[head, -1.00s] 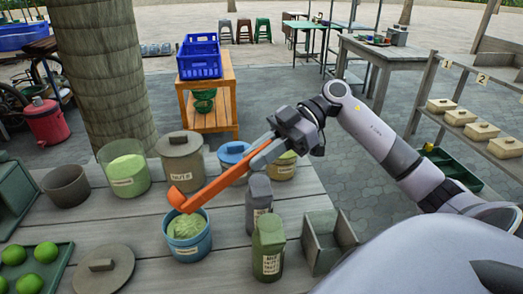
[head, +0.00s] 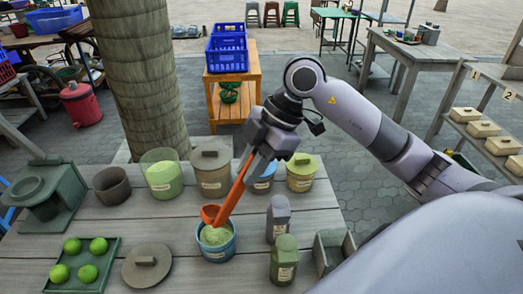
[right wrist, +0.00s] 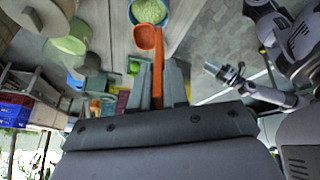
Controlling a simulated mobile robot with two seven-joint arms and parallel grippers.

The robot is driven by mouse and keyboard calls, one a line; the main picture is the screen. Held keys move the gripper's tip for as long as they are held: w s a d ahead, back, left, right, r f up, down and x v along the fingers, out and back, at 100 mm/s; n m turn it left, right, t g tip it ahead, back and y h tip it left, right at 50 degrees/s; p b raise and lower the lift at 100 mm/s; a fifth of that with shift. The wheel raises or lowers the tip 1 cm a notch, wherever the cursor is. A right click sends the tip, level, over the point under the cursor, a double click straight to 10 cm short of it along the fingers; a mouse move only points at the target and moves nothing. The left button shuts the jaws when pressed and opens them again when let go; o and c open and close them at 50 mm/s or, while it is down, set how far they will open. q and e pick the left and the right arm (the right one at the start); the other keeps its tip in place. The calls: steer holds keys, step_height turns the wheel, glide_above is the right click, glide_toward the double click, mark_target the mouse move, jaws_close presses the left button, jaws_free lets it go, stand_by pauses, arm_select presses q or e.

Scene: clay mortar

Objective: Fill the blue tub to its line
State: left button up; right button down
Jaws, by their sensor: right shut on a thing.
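My right gripper (head: 258,158) is shut on the handle of an orange scoop (head: 232,198). The scoop slants down to the left, its bowl at the tub's back rim; I cannot tell whether they touch. The right wrist view shows the scoop (right wrist: 148,38) below the tub (right wrist: 149,12), its bowl looking empty. A clear container (head: 163,182) of green powder stands behind left.
Lidded jars (head: 212,177) stand behind the tub. A grey bottle (head: 278,220) and a green bottle (head: 284,262) stand close to its right. A round lid (head: 146,275) and a tray of green fruit (head: 62,286) lie left. Bare planks show left of the tub.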

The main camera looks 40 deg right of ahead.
steer(key=a+r+h, duration=0.2)
steer(key=a+h, duration=0.3)
steer(key=a, duration=0.2)
steer(key=shift+w+a+r, duration=0.15)
stand_by(1.5)
